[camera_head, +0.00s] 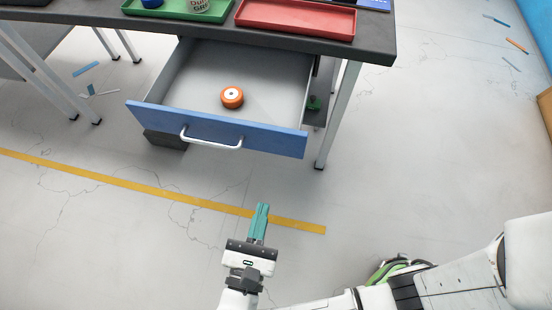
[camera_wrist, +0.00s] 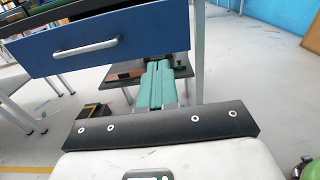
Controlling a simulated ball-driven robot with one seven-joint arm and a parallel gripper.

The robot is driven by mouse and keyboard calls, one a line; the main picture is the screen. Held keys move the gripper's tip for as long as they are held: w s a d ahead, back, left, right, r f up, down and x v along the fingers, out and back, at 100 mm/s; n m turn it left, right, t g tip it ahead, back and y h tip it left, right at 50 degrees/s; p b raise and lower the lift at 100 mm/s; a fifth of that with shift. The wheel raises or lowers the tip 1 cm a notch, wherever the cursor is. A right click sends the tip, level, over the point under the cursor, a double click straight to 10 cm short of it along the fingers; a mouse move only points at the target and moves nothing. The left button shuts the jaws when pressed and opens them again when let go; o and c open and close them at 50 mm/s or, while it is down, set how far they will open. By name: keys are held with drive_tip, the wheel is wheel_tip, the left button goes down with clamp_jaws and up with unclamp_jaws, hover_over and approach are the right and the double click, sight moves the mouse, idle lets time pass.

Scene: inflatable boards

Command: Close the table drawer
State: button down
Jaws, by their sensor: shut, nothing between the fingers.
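The table drawer (camera_head: 170,113) has a blue front with a silver bar handle (camera_head: 212,142) and stands pulled out from under the dark table top (camera_head: 376,46). An orange wheel-like object (camera_head: 232,97) lies inside it. My gripper (camera_head: 262,208), with teal fingers, is shut and empty, in front of and below the drawer, apart from it in the head view. In the wrist view the fingers (camera_wrist: 157,75) point forward, and the drawer front (camera_wrist: 150,35) fills the upper left with its handle (camera_wrist: 86,48) left of the fingers.
A green tray (camera_head: 180,10) and a red tray (camera_head: 296,18) stand on the table top. A table leg (camera_head: 338,115) stands right of the drawer. A yellow line (camera_head: 150,187) crosses the floor, which is clear in front of the drawer. Small scraps (camera_head: 86,69) lie at left.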

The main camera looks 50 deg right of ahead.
sight(279, 145)
drive_tip(key=b+x, duration=0.1)
drive_tip(key=x, duration=1.2)
drive_tip(key=shift+w+d, duration=0.15)
drive_tip(key=shift+d, duration=0.15)
drive_tip(key=shift+w+d+r, duration=0.15)
drive_tip(key=shift+w+d, duration=0.1)
drive_tip(key=shift+d, duration=0.2)
drive_tip(key=x, duration=1.2)
drive_tip(key=p+x, duration=0.1)
drive_tip(key=x, duration=1)
drive_tip(key=shift+w+d+f, duration=0.15)
drive_tip(key=shift+d+f, duration=0.05)
drive_tip(key=shift+d, duration=0.15)
drive_tip(key=shift+w+d, duration=0.35)
drive_tip(key=shift+d, duration=0.2)
drive_tip(key=shift+w+r, duration=0.1)
drive_tip(key=shift+r, duration=0.1)
drive_tip(key=shift+d+r, duration=0.1)
